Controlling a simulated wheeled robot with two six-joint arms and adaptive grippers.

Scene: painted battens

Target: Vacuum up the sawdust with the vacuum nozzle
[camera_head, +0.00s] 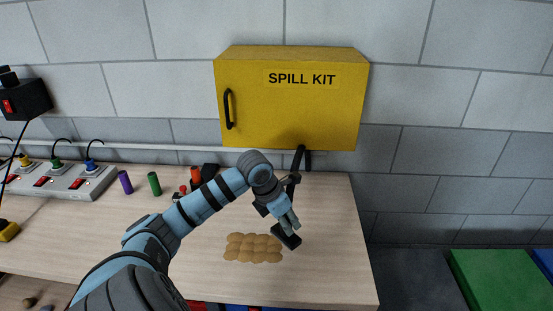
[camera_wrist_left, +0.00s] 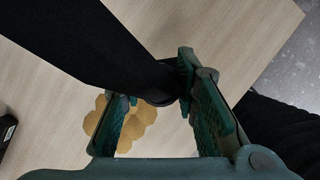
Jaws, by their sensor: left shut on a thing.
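The sawdust (camera_head: 253,248) is a tan, lumpy patch on the bench top, left of the black vacuum nozzle (camera_head: 287,238). Part of the sawdust (camera_wrist_left: 140,118) shows between and beside the fingers in the left wrist view. My left gripper (camera_head: 284,216) is shut on the nozzle and holds it upright just right of the sawdust. In the left wrist view the black nozzle (camera_wrist_left: 105,45) runs from the upper left to between the fingertips of my left gripper (camera_wrist_left: 158,84). I cannot tell whether the nozzle head touches the bench. My right gripper is out of view.
The wooden bench (camera_head: 335,270) ends at the right. A yellow SPILL KIT cabinet (camera_head: 290,110) hangs on the wall behind. A power strip (camera_head: 62,180), a purple cylinder (camera_head: 125,182) and a green cylinder (camera_head: 154,184) are at the back left. The bench right of the nozzle is clear.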

